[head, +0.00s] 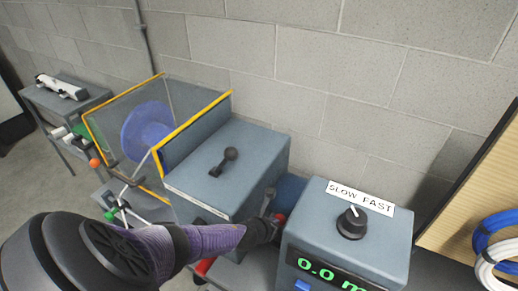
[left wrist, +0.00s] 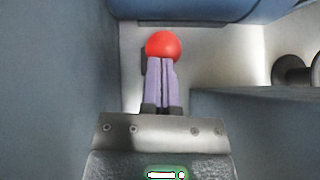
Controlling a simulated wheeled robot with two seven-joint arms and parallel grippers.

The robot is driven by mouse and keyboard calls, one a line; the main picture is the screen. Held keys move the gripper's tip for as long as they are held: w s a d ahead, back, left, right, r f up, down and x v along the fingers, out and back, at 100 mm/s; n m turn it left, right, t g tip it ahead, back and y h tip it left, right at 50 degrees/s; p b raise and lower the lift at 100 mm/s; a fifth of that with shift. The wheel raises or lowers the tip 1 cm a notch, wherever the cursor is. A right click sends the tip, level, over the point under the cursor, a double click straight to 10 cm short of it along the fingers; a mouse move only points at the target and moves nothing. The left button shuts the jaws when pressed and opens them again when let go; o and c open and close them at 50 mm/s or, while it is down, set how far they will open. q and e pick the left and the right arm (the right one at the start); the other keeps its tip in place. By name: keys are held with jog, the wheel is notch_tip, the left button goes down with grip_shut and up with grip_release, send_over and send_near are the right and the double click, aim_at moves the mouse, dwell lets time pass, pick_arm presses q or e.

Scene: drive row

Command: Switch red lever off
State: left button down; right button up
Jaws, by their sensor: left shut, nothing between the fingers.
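The red ball knob of the red lever (left wrist: 162,45) shows in the left wrist view, right at the tips of my left gripper (left wrist: 161,62). The purple fingers are pressed together with nothing between them. They point at the knob and seem to touch or nearly touch it. The lever's shaft is mostly hidden. In the head view my left gripper (head: 272,226) reaches into the gap between two blue-grey housings. A small red patch (head: 281,217) shows at its tip, probably the same knob. My right gripper is not in view.
A grey housing with a black lever (head: 224,162) stands left of the gap. A speed box with a SLOW FAST dial (head: 352,222) and green display stands right of it. A yellow-edged guard (head: 196,122) and a block wall are behind. Cable coils (head: 497,248) hang at right.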

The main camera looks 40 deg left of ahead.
pick_arm(q)
jog(key=shift+w+a+r, duration=0.15)
jog(key=shift+w+r, duration=0.1)
jog(key=shift+w, duration=0.5)
pick_arm(e)
jog(key=shift+w+d+r, duration=0.1)
jog(key=shift+w+r, duration=0.1)
jog(key=shift+w, duration=0.25)
